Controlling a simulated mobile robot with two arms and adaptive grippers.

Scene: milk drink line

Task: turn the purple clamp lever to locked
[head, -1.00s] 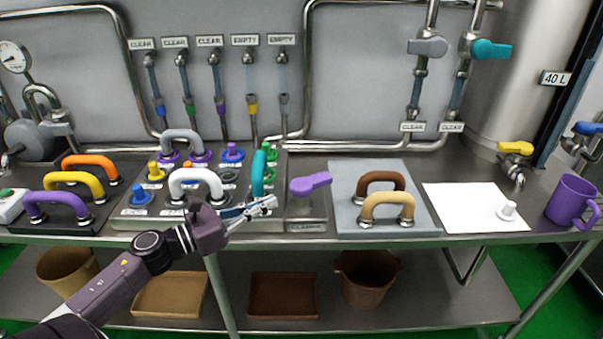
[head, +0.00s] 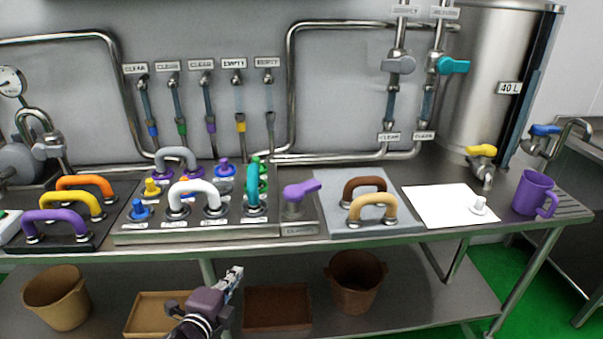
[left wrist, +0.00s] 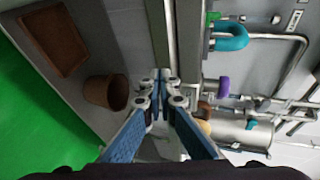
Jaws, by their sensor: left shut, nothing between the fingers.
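The purple clamp lever (head: 301,190) stands on a small metal base with a label plate at the front of the bench, right of the manifold panel. Its handle points right and slightly up in the head view. The label is too small to read surely. My left gripper (head: 236,271) is shut and empty, lower in the picture than the lever and to its left, in front of the lower shelf. It is apart from the lever. In the left wrist view the closed fingertips (left wrist: 161,75) meet with nothing between them. My right gripper is not in view.
A teal handle (head: 252,186) and a white handle (head: 193,193) rise left of the lever. Brown and tan handles (head: 372,206) stand on a grey plate at its right. The bench's front edge (head: 270,246) lies above the gripper in the picture. A purple mug (head: 530,192) stands far right.

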